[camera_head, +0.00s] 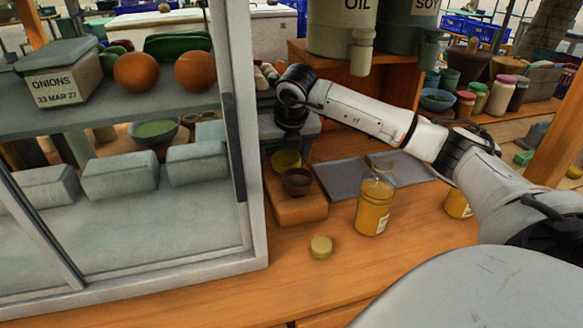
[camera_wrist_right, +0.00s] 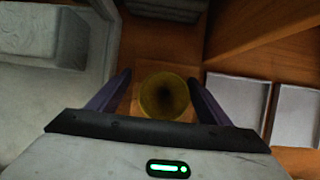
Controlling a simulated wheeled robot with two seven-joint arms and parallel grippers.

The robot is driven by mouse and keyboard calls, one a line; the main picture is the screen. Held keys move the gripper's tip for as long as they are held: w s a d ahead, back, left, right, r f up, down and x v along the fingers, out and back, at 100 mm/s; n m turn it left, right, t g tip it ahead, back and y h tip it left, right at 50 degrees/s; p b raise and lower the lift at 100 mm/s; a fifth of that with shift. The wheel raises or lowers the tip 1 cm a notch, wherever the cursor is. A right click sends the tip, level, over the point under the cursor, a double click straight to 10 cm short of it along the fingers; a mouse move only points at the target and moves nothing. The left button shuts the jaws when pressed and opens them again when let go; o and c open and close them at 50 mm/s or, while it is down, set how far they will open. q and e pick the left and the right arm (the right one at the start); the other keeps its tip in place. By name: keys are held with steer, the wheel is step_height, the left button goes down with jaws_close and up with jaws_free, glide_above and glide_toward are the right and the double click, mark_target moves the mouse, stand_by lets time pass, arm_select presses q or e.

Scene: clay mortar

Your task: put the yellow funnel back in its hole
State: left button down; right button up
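The yellow funnel (camera_head: 286,160) is at the back of a small wooden block (camera_head: 298,211) on the counter, behind a dark brown funnel (camera_head: 297,182). My right gripper (camera_head: 287,150) points down at the yellow funnel and hides part of it. In the right wrist view, the yellow funnel (camera_wrist_right: 165,97) faces the camera mouth-up between the two fingers of my right gripper (camera_wrist_right: 160,78). The fingers are apart, with a thin gap on the left; contact on the right is unclear. The hole and the funnel's lower end are hidden. My left gripper is out of view.
A glass-sided cabinet (camera_head: 258,200) stands close on the left. A yellow jar (camera_head: 374,207) stands right of the block, with a small yellow lid (camera_head: 321,247) in front. Grey mats (camera_head: 345,180) lie behind. Large canisters (camera_head: 340,28) stand above. The front counter is mostly clear.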

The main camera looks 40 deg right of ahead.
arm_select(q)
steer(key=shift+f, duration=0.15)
arm_select(e)
steer(key=shift+s+f+g, duration=0.2)
steer(key=shift+s+f, duration=0.1)
steer(key=shift+f, duration=0.5)
steer(key=shift+s+f+g, duration=0.2)
steer(key=shift+s+f, duration=0.1)
steer(key=shift+f, duration=0.45)
steer(key=shift+r, duration=0.7)
steer(key=shift+t, duration=0.4)
steer(key=v, duration=0.3)
steer(key=w+v, duration=0.1)
steer(key=v, duration=0.7)
steer(key=shift+w+d+r, duration=0.15)
steer(key=shift+w+r, duration=0.1)
steer(key=shift+r, duration=0.05)
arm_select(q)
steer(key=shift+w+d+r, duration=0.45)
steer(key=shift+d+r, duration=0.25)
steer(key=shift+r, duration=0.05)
arm_select(e)
steer(key=shift+r, duration=0.25)
